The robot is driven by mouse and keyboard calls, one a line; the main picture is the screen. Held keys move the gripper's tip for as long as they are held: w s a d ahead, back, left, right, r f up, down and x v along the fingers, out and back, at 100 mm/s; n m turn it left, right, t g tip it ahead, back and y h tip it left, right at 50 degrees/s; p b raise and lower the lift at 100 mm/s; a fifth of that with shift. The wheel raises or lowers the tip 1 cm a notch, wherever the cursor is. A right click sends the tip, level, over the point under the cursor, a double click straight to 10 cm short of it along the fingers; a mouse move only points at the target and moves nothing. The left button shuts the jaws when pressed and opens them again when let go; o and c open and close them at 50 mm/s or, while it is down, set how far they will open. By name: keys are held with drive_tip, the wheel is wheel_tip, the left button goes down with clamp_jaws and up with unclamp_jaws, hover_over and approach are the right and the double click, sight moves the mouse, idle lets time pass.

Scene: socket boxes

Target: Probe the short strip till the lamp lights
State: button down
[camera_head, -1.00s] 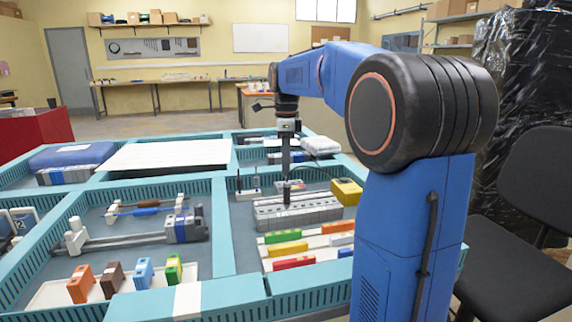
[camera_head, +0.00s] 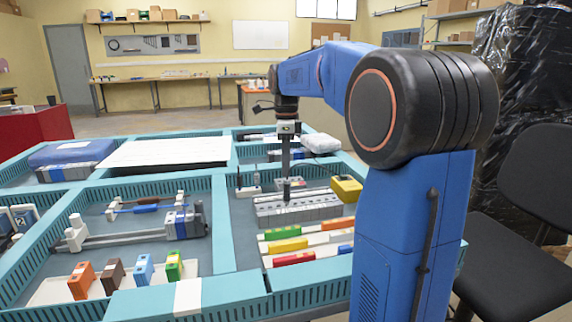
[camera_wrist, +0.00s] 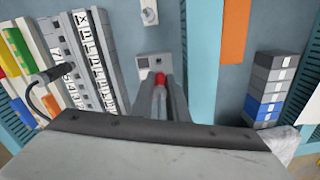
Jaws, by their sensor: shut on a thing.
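My gripper (camera_head: 287,185) points straight down over the grey terminal strips (camera_head: 325,212), in front of a small grey box. In the wrist view its narrow fingers (camera_wrist: 163,92) are shut on a slim thing with a red end, mostly hidden between them. That red end overlaps the grey box (camera_wrist: 142,66), which has a dark patch on its face; contact cannot be told. Grey strips with marked white labels (camera_wrist: 88,50) lie left of the fingers. A black, corded probe-like piece (camera_wrist: 60,72) reaches over them. I cannot pick out the short strip or a lit lamp.
A yellow box (camera_head: 346,189) stands right of the strips. White-based upright posts (camera_head: 248,192) stand on the left. Coloured blocks (camera_head: 286,245) lie on white strips in front. Teal tray walls (camera_head: 222,225) divide the compartments. A stack of grey and blue blocks (camera_wrist: 268,88) lies beyond the back wall.

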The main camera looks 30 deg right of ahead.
drive_tip(key=shift+f, duration=0.25)
drive_tip(key=c, duration=1.7)
unclamp_jaws()
